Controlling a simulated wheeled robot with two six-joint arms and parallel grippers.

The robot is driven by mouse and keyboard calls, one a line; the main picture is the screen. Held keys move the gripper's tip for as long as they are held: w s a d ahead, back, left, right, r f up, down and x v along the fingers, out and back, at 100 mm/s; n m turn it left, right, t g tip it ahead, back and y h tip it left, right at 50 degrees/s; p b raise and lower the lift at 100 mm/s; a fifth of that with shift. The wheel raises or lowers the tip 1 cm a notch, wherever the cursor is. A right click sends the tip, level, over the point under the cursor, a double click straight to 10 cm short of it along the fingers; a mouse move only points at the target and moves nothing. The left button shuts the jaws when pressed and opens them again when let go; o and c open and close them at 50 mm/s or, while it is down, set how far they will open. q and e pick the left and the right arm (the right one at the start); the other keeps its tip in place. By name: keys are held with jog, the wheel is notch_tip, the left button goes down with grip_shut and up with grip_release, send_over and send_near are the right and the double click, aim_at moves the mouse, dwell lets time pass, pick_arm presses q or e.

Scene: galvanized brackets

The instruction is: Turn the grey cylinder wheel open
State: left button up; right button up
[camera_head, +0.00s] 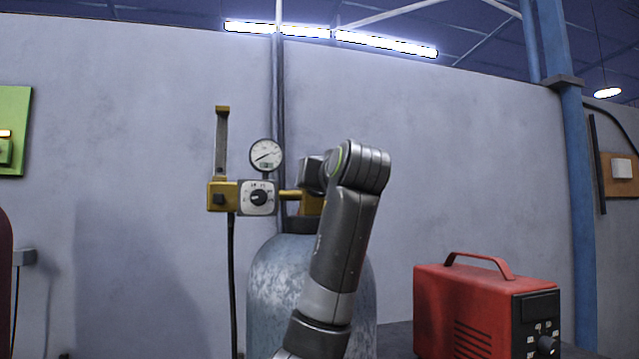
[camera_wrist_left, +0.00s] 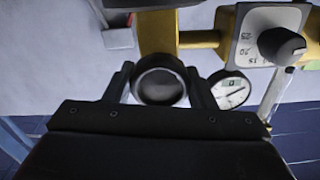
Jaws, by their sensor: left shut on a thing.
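The grey cylinder (camera_head: 272,285) stands upright in the head view, its right part hidden behind my arm. A yellow brass valve (camera_head: 309,205) sits on its top. The round dark grey wheel (camera_wrist_left: 161,84) shows in the left wrist view in front of the yellow valve body (camera_wrist_left: 158,32). My left gripper (camera_wrist_left: 160,88) has one finger on each side of the wheel and is shut on it. In the head view my arm hides the wheel and most of this gripper. My right gripper is in neither view.
Left of the valve are a yellow regulator (camera_head: 222,195) with a dial knob (camera_head: 258,198) and a round gauge (camera_head: 266,156). A black hose (camera_head: 232,285) hangs below. A red machine (camera_head: 470,305) stands at the right, near a blue post (camera_head: 577,190).

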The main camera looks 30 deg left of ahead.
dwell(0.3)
pick_arm(q)
jog(key=n+b, duration=0.1)
jog(key=n, duration=0.4)
jog(key=n+b, duration=0.1)
jog(key=n, duration=0.5)
jog(key=n+b, duration=0.1)
jog(key=n, duration=0.5)
jog(key=shift+f+n, duration=0.1)
jog(key=shift+n, duration=0.2)
jog(key=n, duration=0.4)
jog(key=shift+n, duration=1)
jog(key=shift+f, duration=0.1)
jog(key=o, duration=1)
jog(key=shift+s, duration=0.1)
